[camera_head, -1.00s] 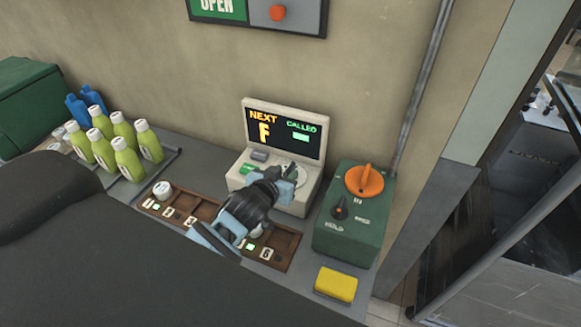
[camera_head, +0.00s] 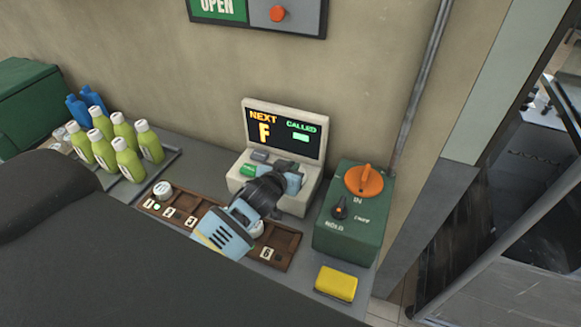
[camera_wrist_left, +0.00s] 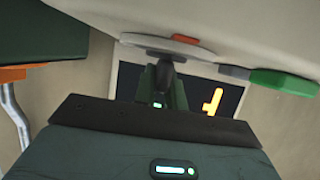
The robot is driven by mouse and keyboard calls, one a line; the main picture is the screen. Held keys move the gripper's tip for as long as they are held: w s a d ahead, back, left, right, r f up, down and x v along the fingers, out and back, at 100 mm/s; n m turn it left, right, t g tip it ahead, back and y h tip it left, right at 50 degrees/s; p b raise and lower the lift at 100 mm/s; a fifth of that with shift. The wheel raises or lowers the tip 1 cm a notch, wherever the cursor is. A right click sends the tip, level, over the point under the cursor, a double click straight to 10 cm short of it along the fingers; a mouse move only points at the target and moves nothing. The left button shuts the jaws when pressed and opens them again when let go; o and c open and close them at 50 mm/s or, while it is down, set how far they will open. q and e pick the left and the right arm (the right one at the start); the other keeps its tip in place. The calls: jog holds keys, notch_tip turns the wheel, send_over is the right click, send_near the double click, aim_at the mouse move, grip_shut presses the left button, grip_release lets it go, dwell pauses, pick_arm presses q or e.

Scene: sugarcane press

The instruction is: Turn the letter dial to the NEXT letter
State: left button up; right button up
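The beige letter machine (camera_head: 308,200) stands against the wall. Its screen (camera_head: 275,134) reads NEXT, an orange F, and CALLED. My left gripper (camera_head: 291,181) is at the front of the machine and hides most of the letter dial. In the left wrist view, the pale round dial (camera_wrist_left: 172,44) shows at the top, and the gripper's fingers (camera_wrist_left: 165,75) reach to its middle. They look close together at the dial, but their grip is not clear. The screen (camera_wrist_left: 226,98) is partly hidden behind them. My right gripper is not in view.
A green button (camera_head: 248,171) is left of the dial. The green box (camera_head: 347,245) with an orange knob (camera_head: 364,180) stands close on the right. A yellow sponge (camera_head: 336,284), wooden tray (camera_head: 284,239) and several bottles (camera_head: 128,158) share the counter.

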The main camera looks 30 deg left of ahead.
pick_arm(q)
grip_shut()
